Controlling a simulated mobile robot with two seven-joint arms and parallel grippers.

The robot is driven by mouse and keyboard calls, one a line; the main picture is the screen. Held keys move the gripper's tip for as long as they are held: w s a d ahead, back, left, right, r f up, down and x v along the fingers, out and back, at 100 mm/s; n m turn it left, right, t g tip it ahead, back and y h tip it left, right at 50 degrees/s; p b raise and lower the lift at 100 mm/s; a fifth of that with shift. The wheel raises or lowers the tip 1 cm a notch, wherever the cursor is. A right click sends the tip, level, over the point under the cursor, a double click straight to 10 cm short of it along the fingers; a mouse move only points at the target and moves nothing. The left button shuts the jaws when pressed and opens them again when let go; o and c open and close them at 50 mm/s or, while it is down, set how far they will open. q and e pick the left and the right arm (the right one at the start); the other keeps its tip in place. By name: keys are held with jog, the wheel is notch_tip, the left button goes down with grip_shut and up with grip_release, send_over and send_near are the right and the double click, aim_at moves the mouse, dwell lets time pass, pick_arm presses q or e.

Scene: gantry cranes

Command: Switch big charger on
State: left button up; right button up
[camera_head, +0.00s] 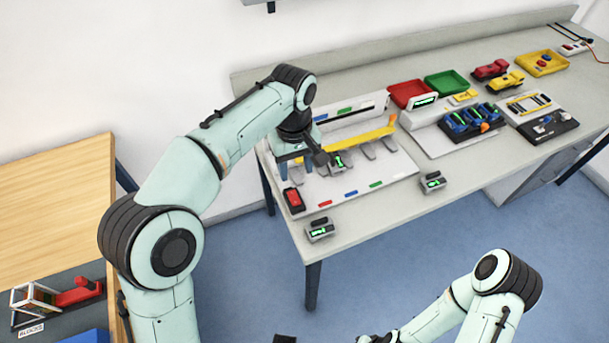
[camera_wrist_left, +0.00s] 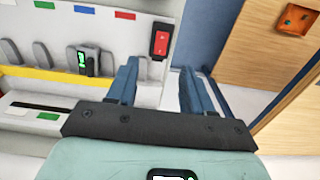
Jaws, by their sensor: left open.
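The big charger (camera_head: 370,185) is a white station on the grey table, with a yellow bar, a row of grey slots and coloured tabs. A device with a green display (camera_head: 339,163) sits in one slot; it also shows in the left wrist view (camera_wrist_left: 85,62). A red rocker switch (camera_head: 293,199) in a dark frame is at the charger's near left corner; it also shows in the left wrist view (camera_wrist_left: 161,43). My left gripper (camera_head: 296,167) is open and empty above the charger's left end, its blue fingers (camera_wrist_left: 158,68) apart near the switch.
Two loose grey devices with green displays (camera_head: 320,230) (camera_head: 432,182) stand near the table's front edge. Red (camera_head: 407,92) and green (camera_head: 447,84) trays and a smaller station with blue devices (camera_head: 470,122) are to the right. A wooden table (camera_head: 55,200) is at left.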

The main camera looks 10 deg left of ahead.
pick_arm(q)
jog(key=b, duration=0.2)
send_near(296, 202)
notch_tip(296, 202, down, 7)
jog(key=shift+r, duration=0.2)
jog(key=shift+f, duration=0.5)
pick_arm(e)
jog(key=f, duration=0.1)
jog(key=s+f, duration=0.1)
jog(key=shift+s+f, duration=0.1)
jog(key=shift+f, duration=0.3)
